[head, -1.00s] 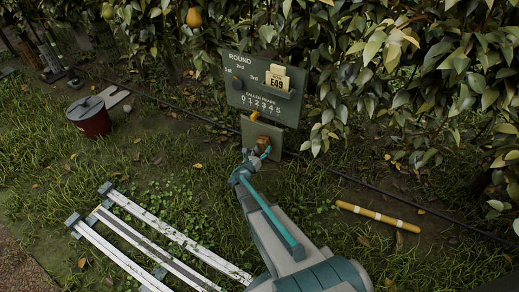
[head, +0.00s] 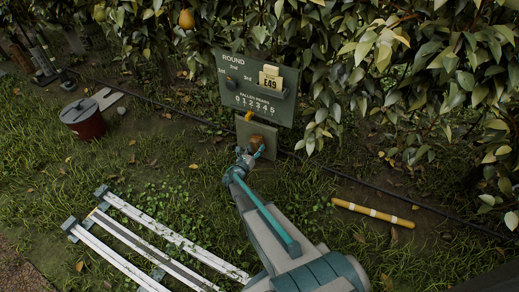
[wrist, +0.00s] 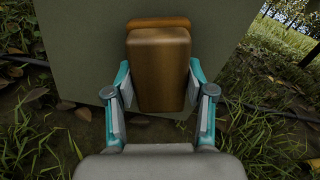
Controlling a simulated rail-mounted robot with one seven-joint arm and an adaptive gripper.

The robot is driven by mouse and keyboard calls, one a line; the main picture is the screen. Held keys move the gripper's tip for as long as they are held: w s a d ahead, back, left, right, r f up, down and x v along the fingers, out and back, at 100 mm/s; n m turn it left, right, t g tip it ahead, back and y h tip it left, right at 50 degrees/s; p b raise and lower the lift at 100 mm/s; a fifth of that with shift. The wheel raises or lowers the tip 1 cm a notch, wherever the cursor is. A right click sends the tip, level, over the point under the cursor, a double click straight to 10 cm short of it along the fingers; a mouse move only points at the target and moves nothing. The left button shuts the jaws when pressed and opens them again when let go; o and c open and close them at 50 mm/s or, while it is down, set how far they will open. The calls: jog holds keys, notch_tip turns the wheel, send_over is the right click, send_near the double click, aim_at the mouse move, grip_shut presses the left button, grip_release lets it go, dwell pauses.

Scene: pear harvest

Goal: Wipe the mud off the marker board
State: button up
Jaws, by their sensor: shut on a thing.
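The marker board is a plain grey-green panel (head: 268,130) below the larger sign. It fills much of the wrist view as a flat surface (wrist: 80,45). My gripper (head: 252,154) is at the panel's lower part, shut on a brown block (wrist: 158,70). The block also shows small against the panel in the head view (head: 257,141). An orange-brown strip shows at the block's far edge, toward the board. I cannot tell whether the block touches the board. I see no clear mud on the visible part of the panel; the area behind the block is hidden.
A green sign (head: 244,86) marked ROUND holds an E49 card (head: 270,80). A dark red bucket (head: 83,124) stands at left. White slatted rails (head: 140,250) lie on the grass at lower left. A yellow stick (head: 373,212) lies at right. Leafy branches hang beside the sign.

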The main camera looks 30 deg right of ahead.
jog(key=w, duration=0.1)
jog(key=w+a+p, duration=0.1)
jog(key=w, duration=0.1)
jog(key=w+a, duration=0.1)
jog(key=shift+w+a+p, duration=0.2)
jog(key=shift+a+p, duration=0.05)
jog(key=shift+p, duration=0.1)
jog(key=shift+s, duration=0.1)
dwell(0.3)
jog(key=v, duration=0.6)
dwell(0.3)
jog(key=shift+s+a, duration=0.15)
jog(key=p+v, duration=0.1)
jog(key=v, duration=0.1)
jog(key=shift+s+a, duration=0.2)
jog(key=shift+a, duration=0.1)
dwell(0.7)
